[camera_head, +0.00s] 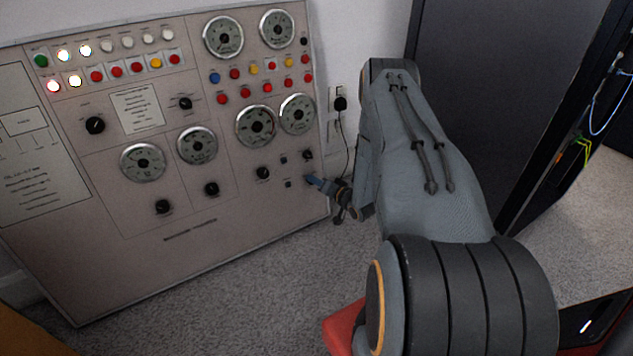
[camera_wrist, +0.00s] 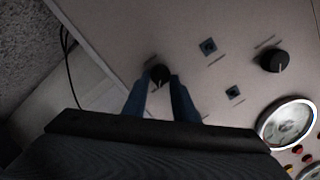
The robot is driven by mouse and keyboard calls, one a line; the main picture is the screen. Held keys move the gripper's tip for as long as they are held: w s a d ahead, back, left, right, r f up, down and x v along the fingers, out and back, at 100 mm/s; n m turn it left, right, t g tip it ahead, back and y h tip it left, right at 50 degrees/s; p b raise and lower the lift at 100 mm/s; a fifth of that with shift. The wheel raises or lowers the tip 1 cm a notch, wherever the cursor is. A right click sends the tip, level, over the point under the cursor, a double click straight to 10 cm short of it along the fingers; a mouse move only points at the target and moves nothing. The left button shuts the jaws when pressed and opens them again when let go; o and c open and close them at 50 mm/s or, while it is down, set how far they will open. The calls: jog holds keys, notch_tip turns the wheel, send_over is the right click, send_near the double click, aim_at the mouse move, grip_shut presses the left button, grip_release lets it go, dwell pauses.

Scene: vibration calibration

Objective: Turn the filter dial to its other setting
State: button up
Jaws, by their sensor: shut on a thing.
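In the wrist view a small black dial (camera_wrist: 159,74) sits on the beige panel between the tips of my gripper (camera_wrist: 161,82). The blue fingers are closed on its sides. Its pointer mark is not clear, and the label beside it is too small to read. In the head view my gripper (camera_head: 310,181) reaches the lower right part of the panel (camera_head: 240,210) from the right. Its fingertips cover the held dial there.
Another black knob (camera_wrist: 272,60) and two small square sockets (camera_wrist: 208,46) lie beside the held dial. A further knob (camera_head: 308,155) is just above my gripper. Gauges (camera_head: 297,114) sit higher. A wall plug with a cable (camera_head: 341,104) and a dark cabinet (camera_head: 480,90) stand right of the panel.

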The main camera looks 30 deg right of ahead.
jog(key=shift+f, duration=0.1)
dwell(0.4)
jog(key=o, duration=1)
jog(key=shift+p+v, duration=1.45)
jog(key=shift+v, duration=2.5)
